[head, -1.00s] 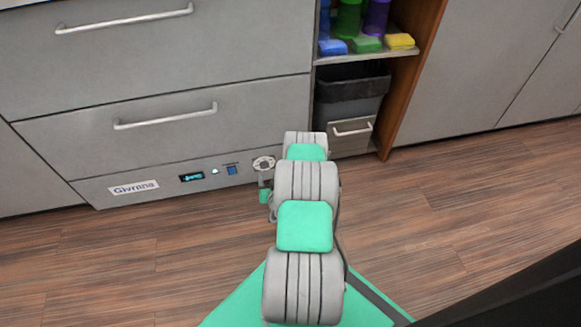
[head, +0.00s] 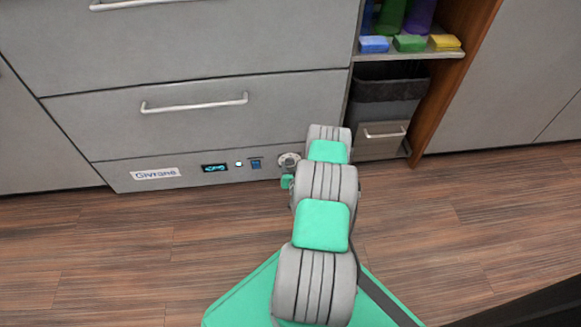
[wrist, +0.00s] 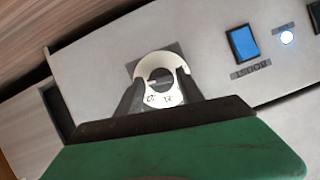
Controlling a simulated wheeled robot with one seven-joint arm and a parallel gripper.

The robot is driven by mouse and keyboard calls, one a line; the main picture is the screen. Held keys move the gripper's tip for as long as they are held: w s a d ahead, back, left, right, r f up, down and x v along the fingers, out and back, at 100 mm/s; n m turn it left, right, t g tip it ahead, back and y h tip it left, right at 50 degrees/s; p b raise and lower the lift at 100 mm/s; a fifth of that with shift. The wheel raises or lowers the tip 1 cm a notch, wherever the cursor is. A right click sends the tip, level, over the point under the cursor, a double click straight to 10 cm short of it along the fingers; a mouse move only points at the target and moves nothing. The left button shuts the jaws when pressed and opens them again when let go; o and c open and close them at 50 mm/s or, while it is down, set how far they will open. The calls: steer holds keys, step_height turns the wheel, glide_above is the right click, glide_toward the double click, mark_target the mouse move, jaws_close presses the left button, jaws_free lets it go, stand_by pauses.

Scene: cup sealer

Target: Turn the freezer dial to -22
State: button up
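The freezer dial (head: 289,160) is a pale round knob on the low panel under the drawers, partly covered by my arm in the head view. In the wrist view the dial (wrist: 146,65) is a white ring with dark marks near its lower edge, too small to read surely. My gripper (wrist: 160,80) is at the dial, its two dark fingers spread on either side of the ring. I cannot tell whether they touch it. The gripper's tips are hidden in the head view. A small display (head: 214,168) left of the dial shows cyan figures I cannot read.
A blue button (head: 256,164) and a small white light (head: 239,164) sit between display and dial. A Givrane label (head: 155,174) is further left. A drawer handle (head: 195,105) is above. A bin (head: 385,105) stands in the open shelf to the right. The floor is clear.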

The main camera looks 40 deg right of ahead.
jaws_close()
stand_by(0.5)
steer(key=shift+w+a+n+g+h+b, duration=0.15)
steer(key=shift+n+g+h+b, duration=0.4)
steer(key=shift+n+h+b, duration=0.8)
steer(key=shift+w+a+n+g+h+b, duration=0.1)
steer(key=shift+n+g+h+b, duration=0.55)
steer(key=shift+n, duration=1.3)
